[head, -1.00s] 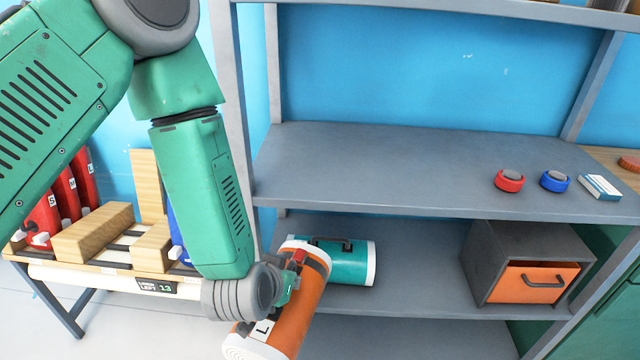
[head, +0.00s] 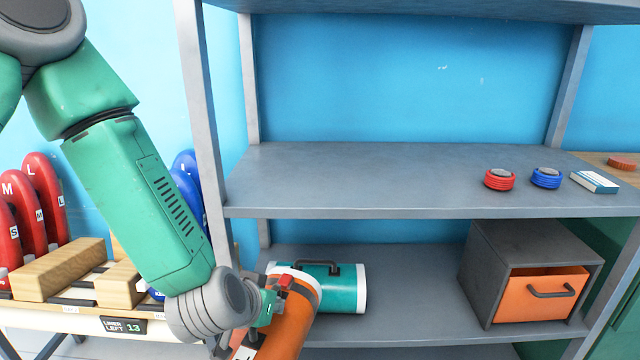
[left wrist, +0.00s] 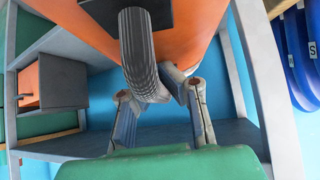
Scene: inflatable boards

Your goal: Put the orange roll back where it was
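The orange roll (head: 292,328) has a pale end and is tilted at the front left of the lower shelf, partly cut off by the bottom edge in the head view. In the left wrist view the orange roll (left wrist: 190,25) fills the top, with its grey ribbed handle (left wrist: 138,50) between my fingers. My left gripper (head: 268,308) appears shut on that handle; the exact finger contact is partly hidden. A teal roll (head: 345,290) with a dark handle lies on the lower shelf (head: 420,310) just behind the orange roll. My right gripper is not in view.
A grey box with an orange drawer (head: 545,295) stands at the right of the lower shelf. Free room lies between it and the teal roll. The upper shelf (head: 360,180) is mostly bare. A shelf post (head: 195,130) stands near my left arm. A rack with wooden blocks (head: 60,270) is at left.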

